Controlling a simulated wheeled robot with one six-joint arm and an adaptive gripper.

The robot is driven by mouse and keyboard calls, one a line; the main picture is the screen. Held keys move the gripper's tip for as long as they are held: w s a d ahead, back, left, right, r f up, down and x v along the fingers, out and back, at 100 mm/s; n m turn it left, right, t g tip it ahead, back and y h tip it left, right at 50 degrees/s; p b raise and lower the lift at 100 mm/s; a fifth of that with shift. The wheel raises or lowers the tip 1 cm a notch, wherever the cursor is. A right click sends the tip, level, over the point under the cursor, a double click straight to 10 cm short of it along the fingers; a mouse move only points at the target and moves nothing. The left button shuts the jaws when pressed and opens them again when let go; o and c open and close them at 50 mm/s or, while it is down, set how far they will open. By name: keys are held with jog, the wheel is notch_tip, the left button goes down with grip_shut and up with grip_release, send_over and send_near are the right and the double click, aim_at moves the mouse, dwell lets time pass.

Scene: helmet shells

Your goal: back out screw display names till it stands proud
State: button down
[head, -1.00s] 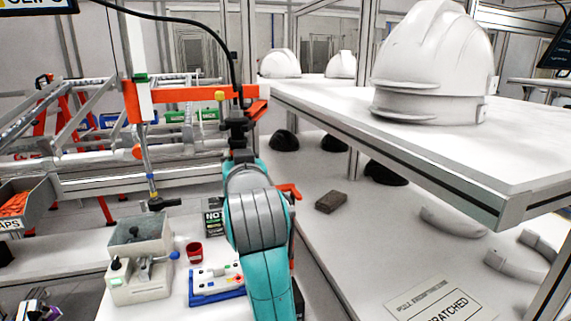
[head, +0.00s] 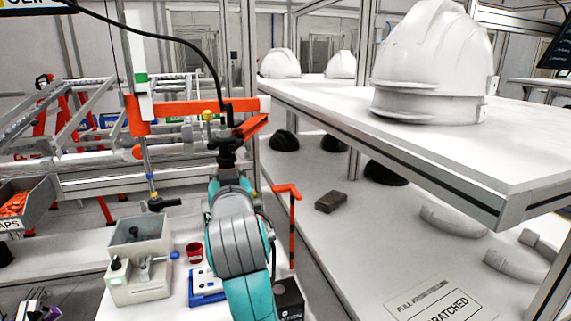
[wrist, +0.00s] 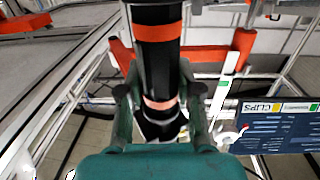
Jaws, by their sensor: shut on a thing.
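My gripper (wrist: 158,100) is shut on a black cylindrical driver with orange bands (wrist: 157,32), its fingers on either side of the barrel. In the head view my teal and grey arm hides most of the grip; the black upper part of the driver (head: 227,150) shows beyond it under a black cable. A blue-edged board with a white face (head: 204,285) lies on the white bench, partly behind my arm. No screw or display can be made out in either view, and the driver's tip is hidden.
A grey fixture box (head: 138,260) and a red cup (head: 194,253) stand on the bench. An orange support arm (head: 190,101) spans above. An orange hooked post (head: 291,215) stands close right of my arm. A shelf with white helmets (head: 430,75) is at the right.

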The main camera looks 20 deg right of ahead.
jog(key=shift+f, duration=3)
